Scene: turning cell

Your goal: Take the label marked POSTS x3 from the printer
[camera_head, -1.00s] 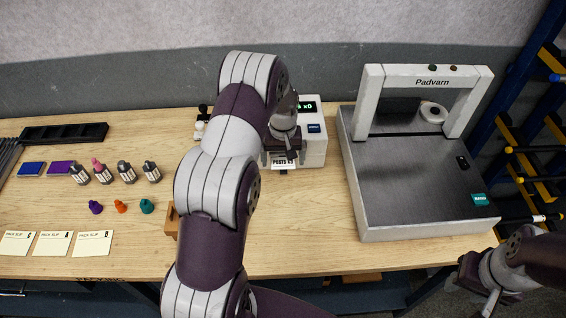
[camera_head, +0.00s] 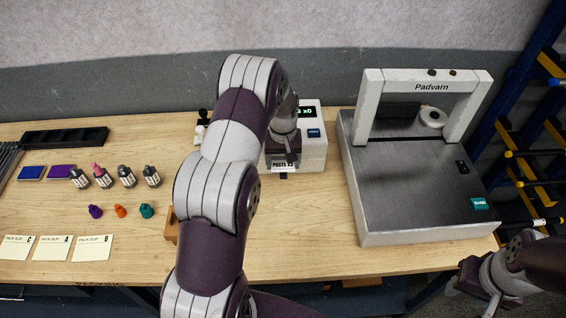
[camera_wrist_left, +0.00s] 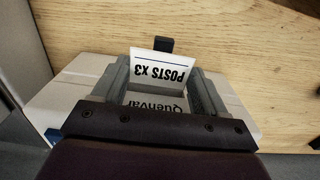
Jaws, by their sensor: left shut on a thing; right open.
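The white label marked POSTS x3 (camera_head: 283,167) is at the front of the white printer (camera_head: 316,152). In the left wrist view the label (camera_wrist_left: 160,68) shows its text upside down, between my two grey fingers. My left gripper (camera_head: 284,161) is shut on the label, close against the printer front. Whether the label's far end is clear of the printer's slot I cannot tell. My left arm hides the printer's left part. My right gripper (camera_head: 472,287) is open and empty at the lower right, off the table's front edge.
A grey Padvarn machine (camera_head: 410,200) with an arch stands right of the printer. Several ink bottles (camera_head: 126,177), coloured caps (camera_head: 120,211) and pack slips (camera_head: 92,248) lie on the left. A brown wooden block (camera_head: 171,226) is partly behind my left arm. The table before the printer is clear.

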